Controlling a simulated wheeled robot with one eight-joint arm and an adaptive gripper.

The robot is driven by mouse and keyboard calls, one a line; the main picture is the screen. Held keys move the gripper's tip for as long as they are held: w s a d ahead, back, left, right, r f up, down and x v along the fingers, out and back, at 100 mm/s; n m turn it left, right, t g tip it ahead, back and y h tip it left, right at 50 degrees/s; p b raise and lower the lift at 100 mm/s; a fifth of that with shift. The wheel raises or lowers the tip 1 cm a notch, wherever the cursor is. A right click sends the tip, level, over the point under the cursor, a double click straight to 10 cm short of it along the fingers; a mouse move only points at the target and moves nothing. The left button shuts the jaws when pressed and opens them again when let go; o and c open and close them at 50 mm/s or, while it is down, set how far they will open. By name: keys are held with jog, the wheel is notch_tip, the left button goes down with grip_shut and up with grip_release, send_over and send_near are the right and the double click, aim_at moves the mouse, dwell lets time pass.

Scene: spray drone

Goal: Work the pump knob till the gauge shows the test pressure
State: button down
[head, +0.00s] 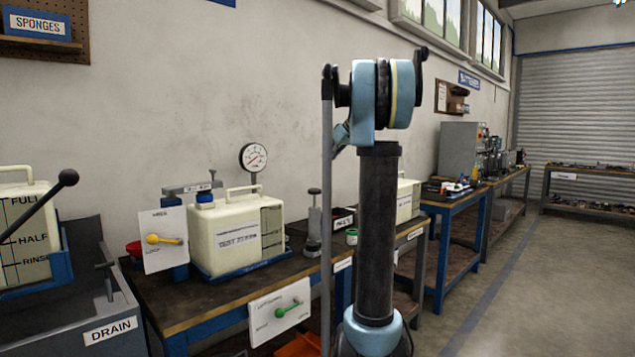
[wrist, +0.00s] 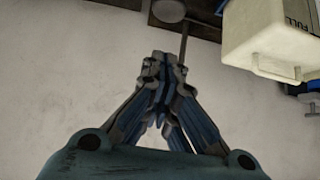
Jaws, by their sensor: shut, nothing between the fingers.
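The pump knob (head: 314,190) is most likely the dark cap on the slim grey pump on the bench. The round white gauge (head: 253,157) stands on a stem behind the cream test tank (head: 238,238); its needle is too small to read. In the wrist view my gripper (wrist: 163,60) is shut and empty, with the pale wall behind it. A grey disc on a rod shows just beyond its tips; I cannot tell if it is the knob. A cream tank (wrist: 265,35) is at upper right there. My gripper is not clearly visible in the head view.
A yellow-handled valve plate (head: 165,240) stands left of the tank. A green-handled plate (head: 280,312) hangs at the bench front. A drain sink (head: 110,332) and a black-knobbed lever (head: 68,178) are at left. The floor (head: 520,290) at right is clear.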

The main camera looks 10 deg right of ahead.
send_over(316, 190)
jog(key=f, duration=0.7)
jog(key=shift+w+d, duration=0.15)
jog(key=shift+w, duration=0.2)
notch_tip(316, 190, down, 2)
jog(key=shift+f, duration=1.05)
jog(key=shift+f, duration=2.8)
jog(key=shift+s, duration=0.1)
jog(key=shift+r, duration=0.15)
notch_tip(316, 190, up, 4)
jog(key=shift+f, duration=0.25)
jog(key=v, duration=1)
